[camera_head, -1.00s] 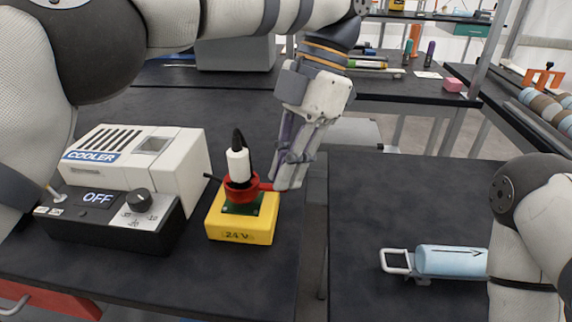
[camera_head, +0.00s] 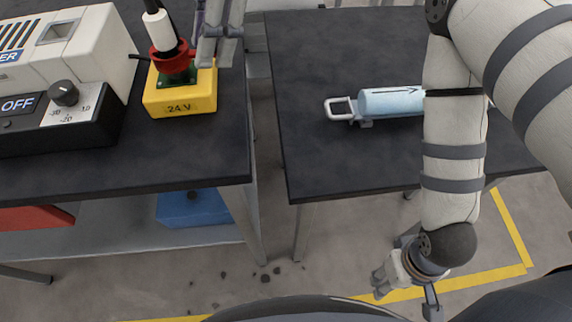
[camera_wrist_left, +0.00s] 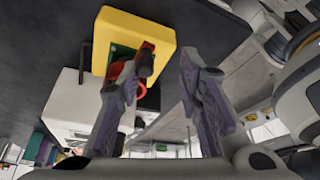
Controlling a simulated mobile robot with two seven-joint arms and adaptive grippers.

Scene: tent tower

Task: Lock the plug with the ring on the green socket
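The yellow 24 V box (camera_head: 180,97) stands near the right edge of the left table. On it is the green socket (camera_head: 178,77), with the red ring (camera_head: 170,58) around it and the white plug (camera_head: 159,29) upright in the middle. My left gripper (camera_head: 212,52) is just right of the ring, its upper part cut off by the frame. In the left wrist view its two fingers (camera_wrist_left: 168,65) stand apart; one overlaps the red ring (camera_wrist_left: 117,71), and contact cannot be told. My right gripper (camera_head: 382,287) hangs low over the floor, small and unclear.
The cooler (camera_head: 95,45) and its control box (camera_head: 85,112), reading OFF, stand left of the yellow box. A light-blue cylinder with a white handle (camera_head: 390,102) lies on the right table (camera_head: 330,60). A gap separates the tables. A blue container (camera_head: 197,207) sits on the lower shelf.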

